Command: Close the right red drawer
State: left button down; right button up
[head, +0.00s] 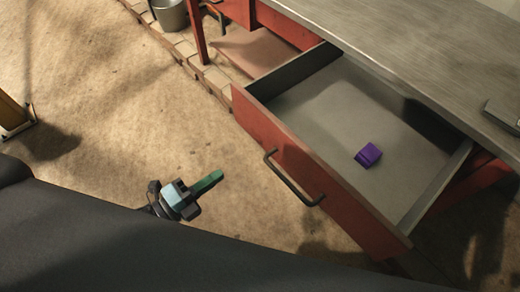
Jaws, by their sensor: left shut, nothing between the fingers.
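The red drawer (256,121) on the right is pulled well out from under the grey workbench. Its red front carries a dark bar handle (291,182). A small purple block (368,155) lies on the drawer's grey floor. My left gripper (209,181) is low in front of the drawer, left of the handle and apart from it. Its green-tipped fingers are shut with nothing between them and point toward the drawer. My right gripper is not in view.
The workbench top (425,50) overhangs the drawer's back. A metal bucket (170,14) stands at the upper left by a row of bricks (190,62). A yellow object (12,113) is at the left edge. The floor (110,110) between is clear.

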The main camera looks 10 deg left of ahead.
pick_arm(q)
jog(key=p, duration=0.2)
send_near(269, 140)
jog(key=x, duration=0.7)
jog(key=shift+s+r, duration=0.1)
jog(key=shift+r, duration=0.05)
